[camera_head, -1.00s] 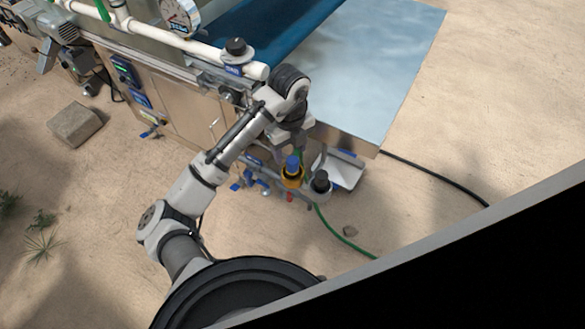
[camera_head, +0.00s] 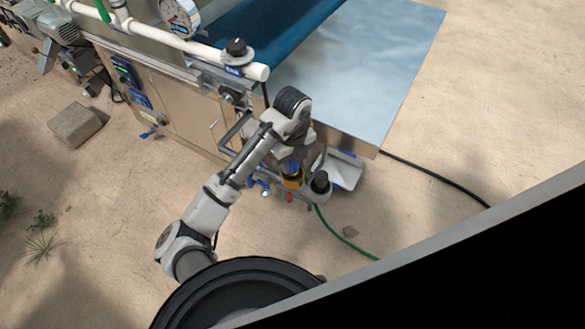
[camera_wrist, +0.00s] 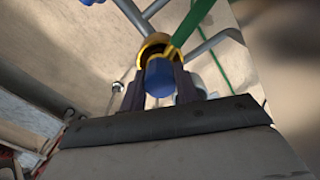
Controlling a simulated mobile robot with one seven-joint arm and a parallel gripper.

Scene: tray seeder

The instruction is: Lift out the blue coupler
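The blue coupler (camera_wrist: 160,78) sits at the yellow ring holder (camera_wrist: 154,47) in the wrist view, with a green strip or hose across the ring. My gripper (camera_wrist: 160,85) has one dark finger on each side of the coupler, very close to it. I cannot tell whether the fingers touch it. In the head view my arm covers the coupler, and part of the yellow holder (camera_head: 292,181) shows below my wrist.
A black-topped grey fitting (camera_head: 320,183) stands just right of the yellow holder. The machine's light blue table top (camera_head: 365,65) is above and behind. A white tray (camera_head: 346,170) is close on the right. A green hose (camera_head: 340,232) runs over the sand.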

